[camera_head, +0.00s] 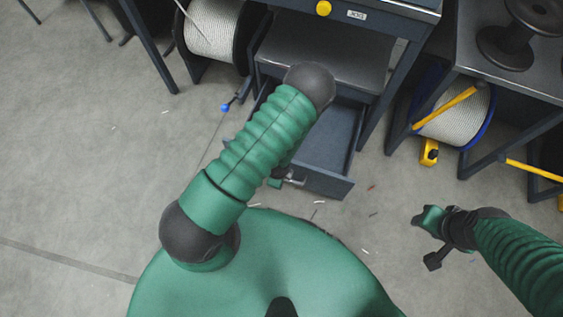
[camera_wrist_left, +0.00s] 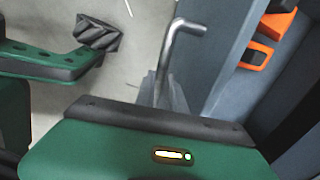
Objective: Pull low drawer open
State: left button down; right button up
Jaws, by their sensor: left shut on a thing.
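The low drawer (camera_head: 322,185) of the dark grey bench stands pulled out, with its inside visible from above. My left gripper (camera_head: 283,179) is at the drawer's front, partly hidden by my own green arm, and is shut on the metal drawer handle (camera_head: 295,181). In the left wrist view the bent bar of the handle (camera_wrist_left: 183,30) sticks out beside the drawer front (camera_wrist_left: 215,45); the exact contact is hidden behind my gripper's body. My right gripper (camera_head: 427,240) is open and empty over the floor at the right, away from the drawer.
A bench with a yellow knob (camera_head: 323,8) stands above the drawer. Cable reels stand on the left (camera_head: 212,30) and right (camera_head: 455,115). A yellow object (camera_head: 429,153) is on the floor by the right reel. An orange object (camera_wrist_left: 262,50) lies in the drawer. Floor at left is clear.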

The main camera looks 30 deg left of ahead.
pick_arm(q)
jog(key=shift+d, duration=0.1)
jog(key=c, duration=1.4)
grip_release()
jog(key=s+r+p, duration=0.3)
jog(key=r+p, duration=0.4)
jog(key=r, duration=0.9)
jog(key=shift+d+r+p, duration=0.25)
jog(key=shift+d+p, duration=0.1)
jog(key=shift+p, duration=0.05)
